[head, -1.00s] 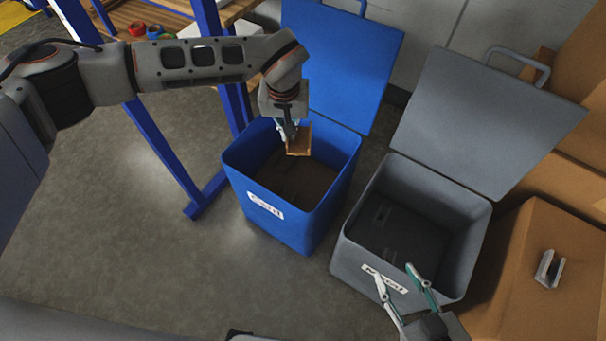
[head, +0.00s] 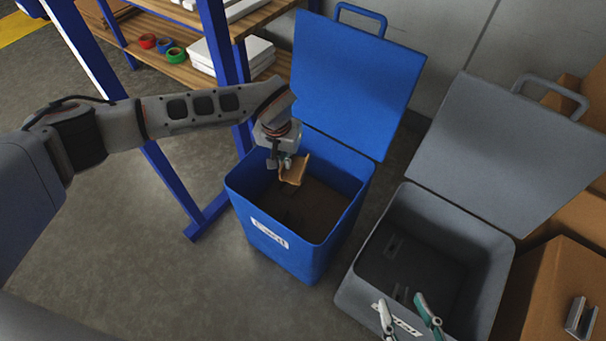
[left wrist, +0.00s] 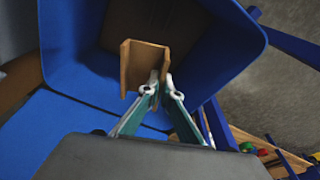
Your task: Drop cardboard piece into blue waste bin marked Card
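The blue bin (head: 300,262) with the label Card stands with its lid (head: 358,85) open. My left gripper (head: 283,163) is over the back part of its opening. It is shut on the brown, bent cardboard piece (head: 296,170), which hangs tilted at the mouth of the bin. In the left wrist view, the fingertips (left wrist: 166,90) pinch one side wall of the channel-shaped cardboard piece (left wrist: 143,65), with the bin's inner wall (left wrist: 75,50) around it. My right gripper (head: 410,315) is open and empty at the grey bin's front rim.
A grey bin (head: 480,270) with an open lid (head: 497,140) stands right of the blue bin. Brown boxes (head: 545,275) stand at the right, one with a metal channel piece (head: 580,318) on it. A blue-framed shelf (head: 215,50) with tape rolls stands behind left.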

